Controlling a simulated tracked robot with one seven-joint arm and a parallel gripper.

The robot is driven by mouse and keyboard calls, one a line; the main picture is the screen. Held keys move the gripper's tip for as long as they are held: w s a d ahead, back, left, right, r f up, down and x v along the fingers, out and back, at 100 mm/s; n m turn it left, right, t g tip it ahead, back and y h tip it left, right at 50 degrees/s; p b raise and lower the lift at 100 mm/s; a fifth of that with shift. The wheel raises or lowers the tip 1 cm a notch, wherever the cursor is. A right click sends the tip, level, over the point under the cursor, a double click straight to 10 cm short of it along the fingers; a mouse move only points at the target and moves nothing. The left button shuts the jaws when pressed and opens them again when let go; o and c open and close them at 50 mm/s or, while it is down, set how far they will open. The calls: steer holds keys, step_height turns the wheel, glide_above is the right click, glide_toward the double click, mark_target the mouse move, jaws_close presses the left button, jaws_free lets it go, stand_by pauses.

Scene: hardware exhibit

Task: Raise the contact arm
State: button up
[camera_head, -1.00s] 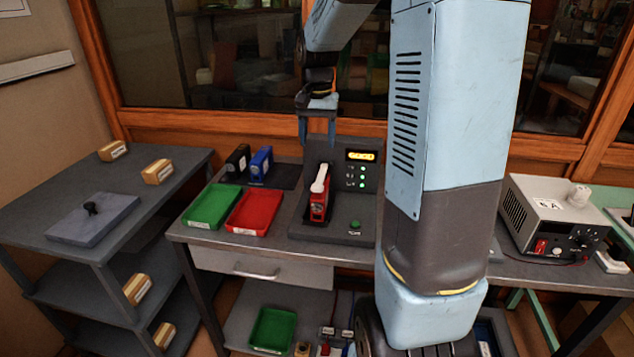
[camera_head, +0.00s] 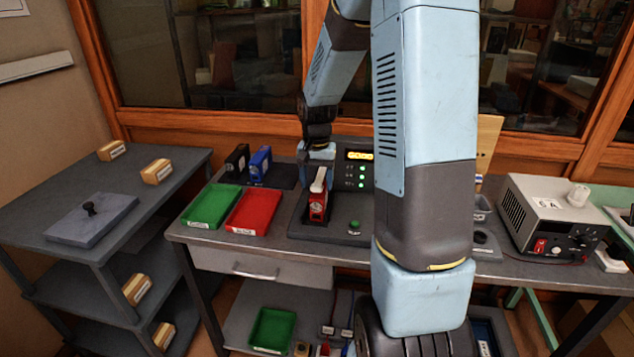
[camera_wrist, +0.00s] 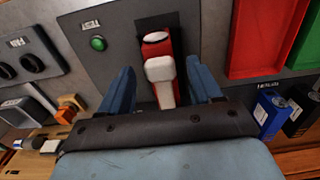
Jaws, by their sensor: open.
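The white contact arm (camera_head: 319,179) lies on top of a red module (camera_head: 318,207) in the dark test fixture (camera_head: 345,226). In the wrist view, the contact arm (camera_wrist: 161,72) points toward me, over the red module (camera_wrist: 157,40) in its dark slot. My gripper (camera_wrist: 161,88) is open, with one blue finger on each side of the contact arm's near end. A gap shows on both sides, so neither finger appears to touch it. In the head view, my gripper (camera_head: 318,160) is just above and behind the contact arm, partly hidden by my wrist.
A green test button (camera_wrist: 97,43) sits beside the slot. A lit display (camera_head: 359,156) stands behind. Green (camera_head: 211,206) and red (camera_head: 253,211) trays and blue (camera_head: 260,163) and black (camera_head: 237,160) modules are to the left. A power supply (camera_head: 545,215) is at right.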

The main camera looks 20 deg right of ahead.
steer(key=shift+f, duration=0.3)
steer(key=shift+c, duration=0.2)
jaws_close()
stand_by(0.3)
